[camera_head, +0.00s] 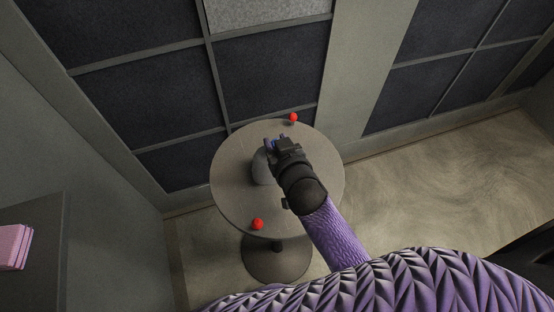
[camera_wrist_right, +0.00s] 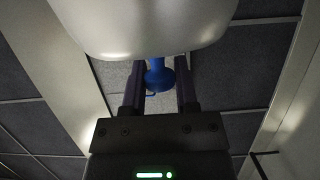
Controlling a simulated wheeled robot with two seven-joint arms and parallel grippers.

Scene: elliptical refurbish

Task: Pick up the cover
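The cover is a smooth pale grey dome with a blue knob. In the head view its dome (camera_head: 261,168) sits on the round table (camera_head: 230,187), largely hidden behind my right gripper (camera_head: 274,143). In the right wrist view the pale dome (camera_wrist_right: 140,25) fills the top, and the blue knob (camera_wrist_right: 159,76) is between the two fingers of the right gripper (camera_wrist_right: 160,80). The fingers are apart, with narrow gaps seeming to show beside the knob. My left gripper is in neither view.
A red ball-like object (camera_head: 294,118) lies near the table's far edge and another (camera_head: 257,224) near its front edge. A dark panelled wall (camera_head: 270,75) stands behind. A dark cabinet (camera_head: 40,240) with pink books (camera_head: 14,246) is at the left.

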